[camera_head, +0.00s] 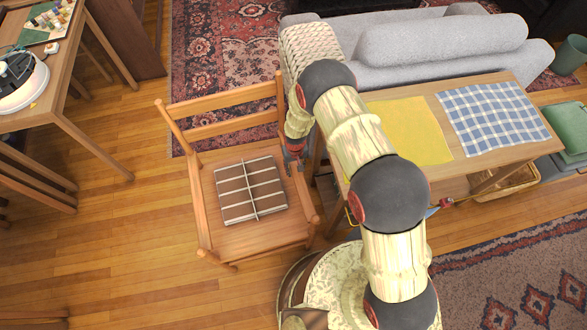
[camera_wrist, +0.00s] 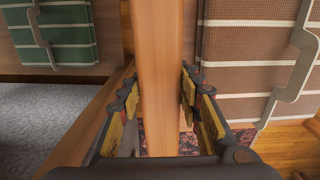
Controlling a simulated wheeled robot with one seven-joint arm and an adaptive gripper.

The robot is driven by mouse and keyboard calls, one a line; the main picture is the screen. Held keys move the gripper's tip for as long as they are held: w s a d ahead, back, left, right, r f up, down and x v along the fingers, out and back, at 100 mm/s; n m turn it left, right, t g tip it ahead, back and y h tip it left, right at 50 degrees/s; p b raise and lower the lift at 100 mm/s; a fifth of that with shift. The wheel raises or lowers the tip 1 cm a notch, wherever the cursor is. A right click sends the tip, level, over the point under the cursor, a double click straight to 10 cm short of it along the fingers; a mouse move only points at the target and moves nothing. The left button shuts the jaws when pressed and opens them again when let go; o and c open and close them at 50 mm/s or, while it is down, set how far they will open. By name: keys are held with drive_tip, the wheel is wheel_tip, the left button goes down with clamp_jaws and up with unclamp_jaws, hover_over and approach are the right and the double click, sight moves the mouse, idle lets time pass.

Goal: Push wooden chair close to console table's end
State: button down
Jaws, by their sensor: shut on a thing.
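The table's left end is partly hidden by my arm, so I cannot tell the exact gap to the chair. My gripper (camera_head: 292,155) is at the chair's right side. In the wrist view my gripper (camera_wrist: 158,95) is shut on the chair's wooden bar (camera_wrist: 157,45), a finger on each side.
A grey sofa (camera_head: 440,40) stands behind the console table. A wooden desk (camera_head: 65,85) is at the left, with open plank floor between it and the chair. A patterned rug (camera_head: 215,60) lies behind the chair. A basket (camera_head: 508,185) sits under the table.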

drive_tip(key=shift+w+d+r, duration=0.15)
drive_tip(key=shift+w, duration=0.05)
drive_tip(key=c, duration=1.5)
unclamp_jaws()
drive_tip(key=shift+o, duration=1.3)
drive_tip(key=shift+o, duration=0.4)
drive_tip(key=shift+s, duration=0.1)
wheel_tip(320, 180, up, 12)
